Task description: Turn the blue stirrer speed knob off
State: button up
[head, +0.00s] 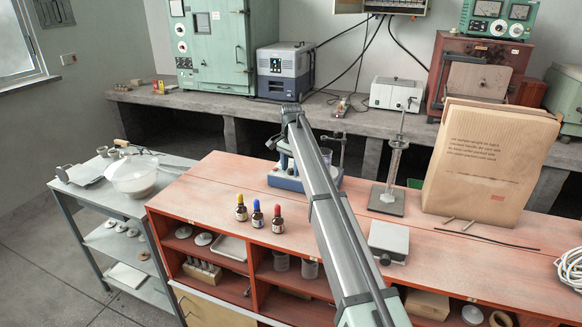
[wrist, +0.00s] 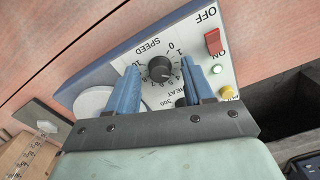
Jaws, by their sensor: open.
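The blue stirrer (head: 284,181) stands on the red bench in the head view, partly hidden behind my arm. In the wrist view its pale front panel (wrist: 198,42) appears upside down. The dark round speed knob (wrist: 160,68) sits inside a ring of numbers under the word SPEED; where it points is hard to tell. My gripper (wrist: 162,68) is open, its two blue fingers on either side of the knob with gaps showing. A second dark knob by the word HEAT is mostly hidden behind the right finger. My gripper is not clearly visible in the head view.
Three dropper bottles (head: 257,215) stand left of my arm. A glass cylinder stand (head: 392,170) and a paper bag (head: 485,165) stand to the right.

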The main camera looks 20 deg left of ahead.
grip_shut()
dwell(0.5)
jog(key=shift+n, duration=0.3)
jog(key=n, duration=0.3)
jog(key=shift+n, duration=0.3)
jog(key=n, duration=0.3)
jog(key=shift+n, duration=0.3)
jog(key=n, duration=0.3)
jog(key=shift+n, duration=2.1)
